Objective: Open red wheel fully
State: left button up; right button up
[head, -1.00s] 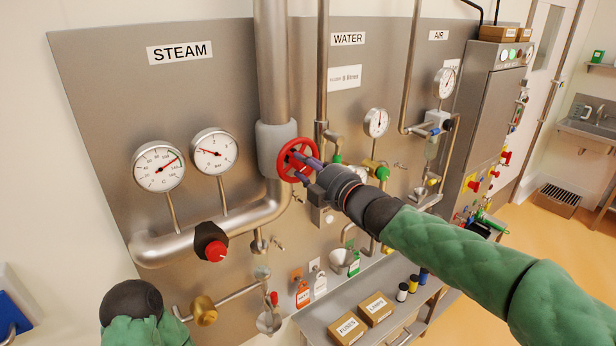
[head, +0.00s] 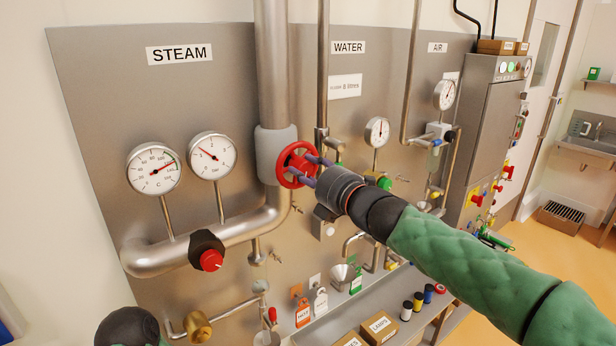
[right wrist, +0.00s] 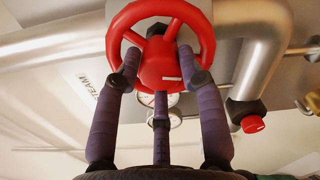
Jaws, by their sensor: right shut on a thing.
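The red wheel (head: 297,165) is a spoked handwheel on the grey valve body (head: 272,150) of the thick steam pipe. My right gripper (head: 312,170) is shut on it, its purple fingers reaching in from the right. In the right wrist view the red wheel (right wrist: 160,14) fills the upper middle. Two fingers of the right gripper (right wrist: 159,65) reach between the spokes at the lower rim, either side of the hub, and a third finger is below the hub. My left arm shows only as a dark joint at the bottom left; its gripper is out of view.
Two round gauges (head: 154,170) stand left of the wheel. A black valve with a red knob (head: 211,260) is on the pipe below them. Water pipes and a gauge (head: 377,132) are to the right. A shelf with boxes (head: 380,327) runs below.

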jog(key=shift+a+f+n+b, duration=0.15)
jog(key=shift+n+b, duration=0.15)
jog(key=shift+n, duration=0.8)
jog(key=o, duration=1.1)
jog(key=shift+o, duration=0.2)
jog(key=shift+s+d, duration=0.1)
jog(key=shift+d, duration=0.15)
jog(key=v, duration=1.1)
jog(key=shift+s+d, duration=0.15)
jog(key=shift+s, duration=0.15)
